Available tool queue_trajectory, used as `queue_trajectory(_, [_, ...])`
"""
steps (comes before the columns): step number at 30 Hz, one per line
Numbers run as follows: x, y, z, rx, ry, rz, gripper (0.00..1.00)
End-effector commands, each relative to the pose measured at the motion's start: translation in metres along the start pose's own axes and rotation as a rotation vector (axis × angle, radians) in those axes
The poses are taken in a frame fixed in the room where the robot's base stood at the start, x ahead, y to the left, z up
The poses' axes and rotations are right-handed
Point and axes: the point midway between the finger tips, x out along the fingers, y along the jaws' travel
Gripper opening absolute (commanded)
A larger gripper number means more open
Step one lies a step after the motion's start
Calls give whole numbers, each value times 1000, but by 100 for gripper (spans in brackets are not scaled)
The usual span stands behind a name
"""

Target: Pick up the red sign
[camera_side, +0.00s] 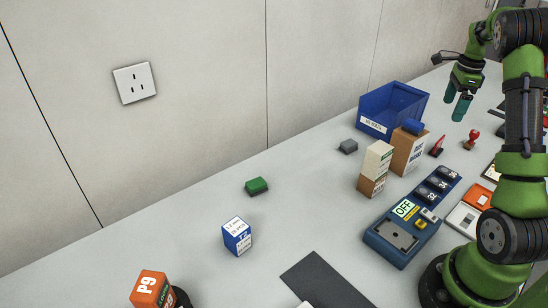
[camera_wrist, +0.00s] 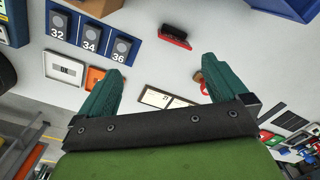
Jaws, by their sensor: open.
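A small upright red piece on a dark base, which looks like the red sign (camera_side: 438,145), stands on the table in front of the blue bin. It also shows in the wrist view as a red and black sign (camera_wrist: 175,41), above the gap between the fingers. Lettering on it is too small to read. My gripper (camera_side: 455,107) is open and empty in the air above the table, up and to the right of the sign in the side view. In the wrist view my gripper (camera_wrist: 162,66) has its teal fingers wide apart, with the sign beyond their tips.
A blue bin (camera_side: 371,128) stands left of the sign, with cardboard boxes (camera_side: 407,154) nearby. A red stamp-like object (camera_side: 472,138) stands to its right. A blue panel (camera_side: 379,245) with numbered sockets lies nearer.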

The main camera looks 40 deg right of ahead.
Motion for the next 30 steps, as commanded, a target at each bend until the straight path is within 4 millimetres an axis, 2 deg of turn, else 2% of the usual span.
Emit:
queue_trajectory(1, [5,-11,-17,128,27,16,100])
queue_trajectory(3, [2,-22,-27,288,48,24,100])
queue_trajectory(7, [-17,-29,-21,478,40,12,100])
queue_trajectory(11, [-15,-25,-17,572,31,34,100])
queue_trajectory(14, [-4,-24,-17,585,31,36,100])
queue_trajectory(25, [74,-21,-18,582,30,37,100])
queue_trajectory(30, [95,-22,-19,581,30,33,100])
